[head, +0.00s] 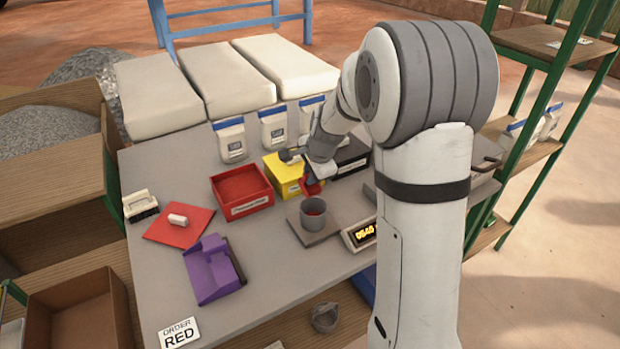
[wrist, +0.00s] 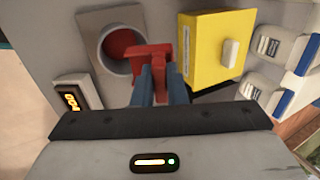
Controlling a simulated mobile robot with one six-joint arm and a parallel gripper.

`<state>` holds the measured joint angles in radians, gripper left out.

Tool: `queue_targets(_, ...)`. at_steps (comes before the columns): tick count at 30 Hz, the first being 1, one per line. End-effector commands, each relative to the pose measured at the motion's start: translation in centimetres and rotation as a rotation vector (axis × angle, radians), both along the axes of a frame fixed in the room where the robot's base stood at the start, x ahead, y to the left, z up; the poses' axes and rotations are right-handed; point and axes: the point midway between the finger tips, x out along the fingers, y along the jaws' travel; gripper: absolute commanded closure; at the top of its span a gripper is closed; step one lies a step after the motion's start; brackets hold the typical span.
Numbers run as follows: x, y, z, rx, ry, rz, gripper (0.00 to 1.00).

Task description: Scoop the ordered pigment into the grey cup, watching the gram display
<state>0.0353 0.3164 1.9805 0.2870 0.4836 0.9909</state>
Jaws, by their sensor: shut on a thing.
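My gripper (head: 316,178) is shut on a red scoop (wrist: 150,52); its blue fingers (wrist: 158,88) grip it in the wrist view. The scoop is above and beside the grey cup (head: 314,226), overlapping the cup's rim in the wrist view (wrist: 103,50). Red pigment shows inside the cup. The cup stands on a grey scale plate (head: 326,238). The gram display (head: 361,235) is lit with orange digits, too small to read surely. The open red bin (head: 241,207) holds red pigment. The order card (head: 179,335) reads RED. The scoop's contents cannot be told.
A yellow bin (head: 285,187), lidded in the wrist view, and a black bin (head: 350,167) stand behind the cup. White bags (head: 230,143) line the back.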

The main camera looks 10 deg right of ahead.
Motion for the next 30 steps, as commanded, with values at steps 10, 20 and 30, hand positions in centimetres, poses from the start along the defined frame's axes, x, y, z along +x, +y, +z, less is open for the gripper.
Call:
queue_targets(10,-0.37,-0.09,-0.34,0.015,-0.048,-0.001,1.00)
queue_targets(20,-0.60,-0.16,-0.38,0.027,-0.087,0.000,1.00)
queue_targets(30,-0.93,-0.26,-0.46,0.040,-0.127,0.000,1.00)
